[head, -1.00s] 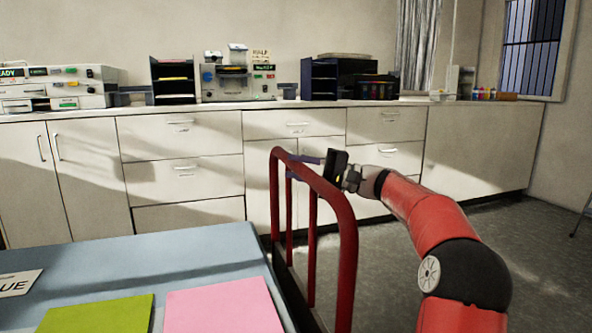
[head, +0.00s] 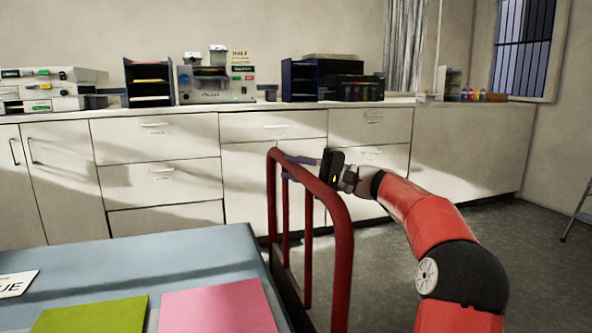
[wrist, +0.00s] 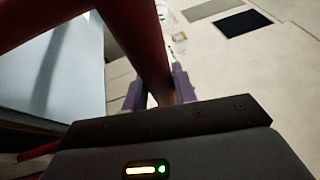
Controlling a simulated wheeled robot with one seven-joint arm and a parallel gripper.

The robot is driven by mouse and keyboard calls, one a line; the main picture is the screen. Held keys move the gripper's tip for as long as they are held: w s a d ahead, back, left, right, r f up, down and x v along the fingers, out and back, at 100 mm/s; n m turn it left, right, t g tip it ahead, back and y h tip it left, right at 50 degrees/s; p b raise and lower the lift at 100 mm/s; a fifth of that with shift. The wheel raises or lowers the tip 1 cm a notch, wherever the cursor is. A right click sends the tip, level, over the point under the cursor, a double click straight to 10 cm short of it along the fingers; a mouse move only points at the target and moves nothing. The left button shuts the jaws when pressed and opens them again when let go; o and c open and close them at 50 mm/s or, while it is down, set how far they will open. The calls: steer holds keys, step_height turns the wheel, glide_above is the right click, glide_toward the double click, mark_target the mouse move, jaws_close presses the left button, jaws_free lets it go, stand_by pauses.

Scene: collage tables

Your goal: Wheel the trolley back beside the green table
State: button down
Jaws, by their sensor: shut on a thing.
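The trolley shows in the head view as a red tubular handle frame (head: 343,245) standing right of a blue-topped table. Its lower part is cut off by the bottom edge. My gripper (head: 302,160) is at the top of this frame, with its purple fingers around the upper red bar. In the wrist view the dark red bar (wrist: 145,45) runs between the two fingers (wrist: 160,93), which are shut on it. The green table is not seen in either view.
The blue-topped table (head: 190,257) is close on the left, with a green sheet (head: 92,315), a pink sheet (head: 218,308) and a partly cut-off card ending in "UE" (head: 17,284). White cabinets (head: 165,180) line the back wall. Grey floor (head: 540,260) is open on the right.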

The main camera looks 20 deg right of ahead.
steer(key=shift+s+a+r, duration=0.1)
steer(key=shift+a+r, duration=0.3)
steer(key=shift+r, duration=0.1)
steer(key=c, duration=1.1)
jaws_free()
steer(key=shift+a, duration=0.1)
steer(key=shift+f, duration=0.2)
steer(key=shift+d, duration=0.2)
steer(key=v, duration=0.7)
steer(key=shift+s+d+f, duration=0.1)
steer(key=shift+s+d, duration=0.05)
steer(key=shift+d, duration=0.1)
